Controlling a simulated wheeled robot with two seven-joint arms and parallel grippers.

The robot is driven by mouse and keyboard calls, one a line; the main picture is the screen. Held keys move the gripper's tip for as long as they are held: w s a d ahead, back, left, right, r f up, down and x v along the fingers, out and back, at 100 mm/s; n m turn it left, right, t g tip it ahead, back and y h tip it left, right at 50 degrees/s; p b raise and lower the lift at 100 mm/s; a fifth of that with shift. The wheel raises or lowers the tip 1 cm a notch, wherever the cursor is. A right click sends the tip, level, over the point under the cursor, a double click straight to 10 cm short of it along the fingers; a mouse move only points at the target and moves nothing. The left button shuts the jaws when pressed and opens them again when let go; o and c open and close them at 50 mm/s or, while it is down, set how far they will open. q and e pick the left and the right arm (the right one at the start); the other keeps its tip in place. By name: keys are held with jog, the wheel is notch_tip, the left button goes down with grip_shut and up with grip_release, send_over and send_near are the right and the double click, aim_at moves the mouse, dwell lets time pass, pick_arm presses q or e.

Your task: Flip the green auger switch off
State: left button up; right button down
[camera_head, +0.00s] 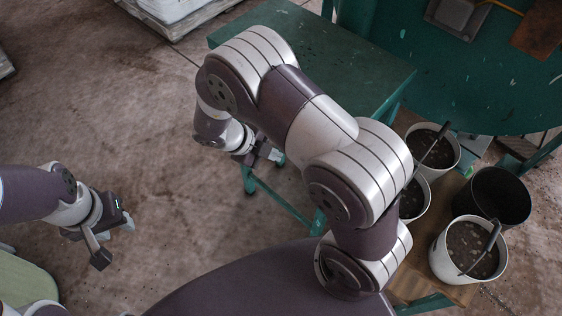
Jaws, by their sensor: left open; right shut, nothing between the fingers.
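The large green machine body (420,70) fills the upper right. A grey box (458,14) with an orange cable is mounted on it at the top edge of the picture. I cannot make out a green switch in this view. My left gripper (118,238) is open and empty over the bare floor at the left, far from the machine. My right gripper (274,155) is shut and empty, beside the green table's near left side. My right arm crosses the middle of the view and hides part of the table.
A green table (330,55) stands at top centre. White buckets of soil (466,248) and a black bucket (492,196) stand on a wooden board at the right. A rusty brown plate (540,30) is at top right. A white load on a pallet (180,12) stands at the back left. The left floor is mostly clear.

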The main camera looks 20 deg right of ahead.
jog(key=w+a+r+n+t+y, duration=0.1)
jog(key=w+r+n+t+y, duration=0.4)
jog(key=w+r+n+t, duration=0.45)
jog(key=s+d+r+n+g+y, duration=0.1)
jog(key=s+n+g, duration=0.6)
jog(key=s+n, duration=1.1)
jog(key=shift+d+n+y, duration=0.25)
jog(key=shift+n+y, duration=0.45)
jog(key=shift+n, duration=0.45)
jog(key=shift+r, duration=0.1)
